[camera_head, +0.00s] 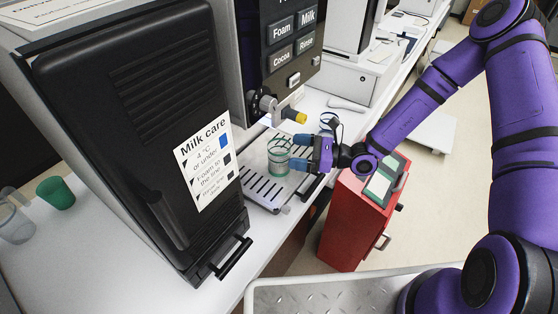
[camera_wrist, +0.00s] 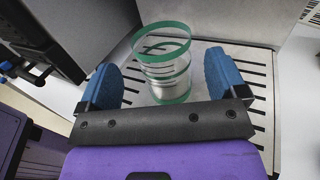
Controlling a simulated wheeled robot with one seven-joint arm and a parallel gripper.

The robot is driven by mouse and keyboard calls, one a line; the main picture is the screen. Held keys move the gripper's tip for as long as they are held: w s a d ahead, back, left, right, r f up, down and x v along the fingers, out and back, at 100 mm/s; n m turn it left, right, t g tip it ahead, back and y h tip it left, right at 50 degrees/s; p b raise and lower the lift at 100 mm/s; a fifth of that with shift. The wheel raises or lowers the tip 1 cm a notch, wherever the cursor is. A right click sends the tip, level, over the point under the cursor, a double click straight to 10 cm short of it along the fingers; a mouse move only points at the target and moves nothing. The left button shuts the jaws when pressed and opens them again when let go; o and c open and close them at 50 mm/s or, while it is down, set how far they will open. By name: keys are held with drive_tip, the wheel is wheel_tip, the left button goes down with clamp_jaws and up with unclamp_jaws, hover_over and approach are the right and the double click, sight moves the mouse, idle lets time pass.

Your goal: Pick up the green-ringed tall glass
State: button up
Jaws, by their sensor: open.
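The green-ringed tall glass (camera_head: 278,156) is clear with green bands and stands upright on the slotted drip tray (camera_head: 262,190) of the coffee machine. In the wrist view the glass (camera_wrist: 164,65) stands just ahead of and between the two blue fingers. My gripper (camera_head: 304,155) is open and level beside the glass, coming from the right. The wrist view shows its fingers (camera_wrist: 160,82) spread on either side, with nothing gripped. I cannot tell whether a finger touches the glass.
A black milk cooler (camera_head: 140,120) is at left, with a green cup (camera_head: 56,193) beyond. A red cabinet (camera_head: 352,222) stands below my forearm.

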sight(278, 149)
drive_tip(key=shift+f+x, duration=0.2)
drive_tip(key=shift+x, duration=2.75)
drive_tip(key=shift+w, duration=0.1)
drive_tip(key=c, duration=1.1)
